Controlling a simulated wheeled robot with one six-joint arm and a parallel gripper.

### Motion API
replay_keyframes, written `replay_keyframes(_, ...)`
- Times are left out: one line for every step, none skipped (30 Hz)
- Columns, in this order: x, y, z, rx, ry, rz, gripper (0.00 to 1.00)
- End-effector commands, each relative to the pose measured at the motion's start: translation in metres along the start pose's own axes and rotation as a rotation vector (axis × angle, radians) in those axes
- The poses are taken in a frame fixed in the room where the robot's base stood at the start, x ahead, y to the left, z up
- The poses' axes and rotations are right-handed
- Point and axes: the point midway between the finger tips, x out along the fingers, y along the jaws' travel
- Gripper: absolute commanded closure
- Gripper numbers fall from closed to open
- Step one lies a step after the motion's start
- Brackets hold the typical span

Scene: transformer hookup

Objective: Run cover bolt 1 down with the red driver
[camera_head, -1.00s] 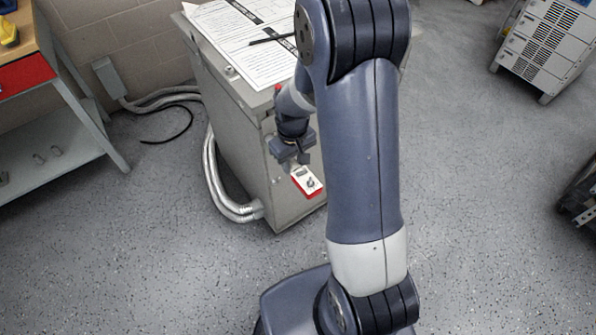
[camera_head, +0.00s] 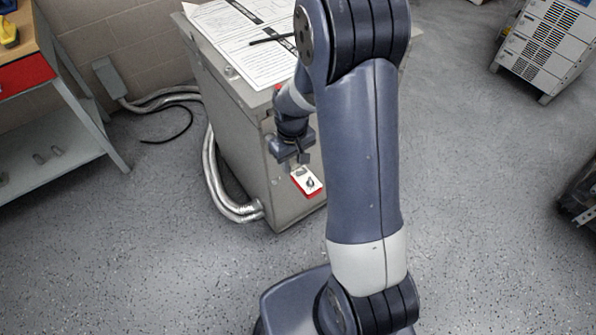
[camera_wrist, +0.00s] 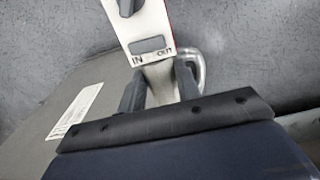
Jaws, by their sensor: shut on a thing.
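The grey transformer cabinet (camera_head: 245,150) stands at the left of centre in the head view. A red-edged white panel with a dark knob (camera_head: 308,183) is on its front, and it also shows in the wrist view (camera_wrist: 146,22) with IN and OUT lettering. My gripper (camera_head: 296,160) is just above this panel. In the wrist view its dark fingers (camera_wrist: 160,88) are shut on a pale piece (camera_wrist: 158,78) that I cannot identify. A small red spot (camera_head: 278,87) shows by the cabinet top, too small to name. I cannot make out the red driver or cover bolt 1.
Printed sheets (camera_head: 235,45) and a dark pen-like rod (camera_head: 270,38) lie on the cabinet top. Silver conduits (camera_head: 215,180) run down its left side. A bench (camera_head: 60,130) stands at the left. Open floor (camera_head: 150,260) lies in front.

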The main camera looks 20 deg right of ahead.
Motion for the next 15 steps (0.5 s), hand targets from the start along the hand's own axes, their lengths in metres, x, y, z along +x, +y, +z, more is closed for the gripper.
replay_keyframes(-0.001,0.001,0.000,0.001,0.005,0.001,1.00)
replay_keyframes(-0.001,0.001,0.001,0.001,0.005,0.001,1.00)
replay_keyframes(-0.001,0.001,0.003,0.001,0.005,0.001,1.00)
replay_keyframes(-0.001,0.001,0.004,0.001,0.005,0.001,1.00)
replay_keyframes(-0.001,0.001,0.006,0.001,0.005,0.001,1.00)
replay_keyframes(-0.001,0.001,0.008,0.000,0.004,0.001,1.00)
replay_keyframes(-0.001,0.000,0.009,0.000,0.003,0.001,1.00)
replay_keyframes(-0.001,0.000,0.011,0.001,0.003,0.001,1.00)
replay_keyframes(-0.001,0.000,0.013,0.001,0.003,0.001,1.00)
replay_keyframes(-0.001,0.000,0.014,0.001,0.003,0.001,1.00)
replay_keyframes(-0.001,0.000,0.016,0.001,0.003,0.001,1.00)
replay_keyframes(-0.001,0.000,0.018,0.001,0.003,0.001,1.00)
replay_keyframes(-0.001,0.000,0.019,0.001,0.002,0.001,1.00)
replay_keyframes(-0.001,0.000,0.021,0.001,0.002,0.001,1.00)
replay_keyframes(-0.001,0.000,0.023,0.001,0.002,0.001,1.00)
